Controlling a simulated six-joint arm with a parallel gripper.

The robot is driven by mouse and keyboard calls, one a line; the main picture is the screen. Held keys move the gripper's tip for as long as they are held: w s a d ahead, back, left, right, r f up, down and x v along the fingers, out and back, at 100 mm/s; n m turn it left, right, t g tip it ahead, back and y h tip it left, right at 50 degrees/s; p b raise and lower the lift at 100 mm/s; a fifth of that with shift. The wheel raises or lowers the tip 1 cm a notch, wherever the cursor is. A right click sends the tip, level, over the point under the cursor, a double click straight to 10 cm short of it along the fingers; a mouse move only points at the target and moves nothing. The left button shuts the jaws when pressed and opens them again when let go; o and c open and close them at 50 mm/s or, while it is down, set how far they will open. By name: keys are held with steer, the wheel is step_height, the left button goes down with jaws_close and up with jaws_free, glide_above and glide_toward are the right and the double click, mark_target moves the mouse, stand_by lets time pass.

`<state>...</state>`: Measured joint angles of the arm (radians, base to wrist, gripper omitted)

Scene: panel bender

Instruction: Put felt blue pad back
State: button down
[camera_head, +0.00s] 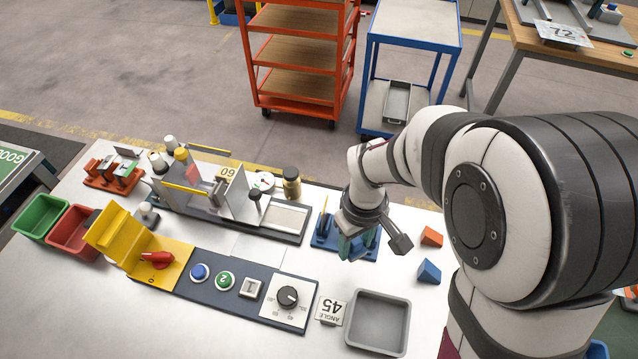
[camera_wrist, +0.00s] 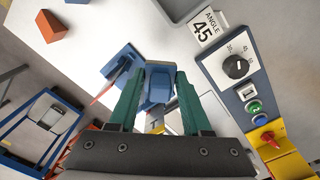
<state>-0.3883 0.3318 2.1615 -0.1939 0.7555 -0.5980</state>
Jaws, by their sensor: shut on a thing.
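My gripper (camera_head: 358,244) points down at the blue stand (camera_head: 325,240) on the table, right of the bending machine. In the wrist view its two teal fingers (camera_wrist: 158,92) are closed on a blue block-like piece, which I take as the felt blue pad (camera_wrist: 158,82). The blue stand (camera_wrist: 118,60) shows just left of the pad, with a thin orange-red upright on it. The pad is close over or at the stand; whether it touches is hidden by the fingers.
An orange wedge (camera_head: 431,237) and a blue wedge (camera_head: 429,272) lie right of my gripper. A grey tray (camera_head: 378,322) and the angle 45 sign (camera_head: 330,310) are in front. The control panel (camera_head: 240,285) and the bending machine (camera_head: 215,200) stand to the left.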

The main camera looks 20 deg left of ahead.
glide_above(305, 265)
steer(key=f, duration=0.5)
steer(key=shift+d+f, duration=0.25)
steer(key=shift+d, duration=0.1)
steer(key=shift+a+f, duration=0.2)
steer(key=shift+f, duration=0.9)
steer(key=shift+a+f, duration=0.15)
steer(key=shift+f, duration=0.95)
steer(key=c, duration=0.6)
jaws_free()
steer(key=shift+f, duration=0.15)
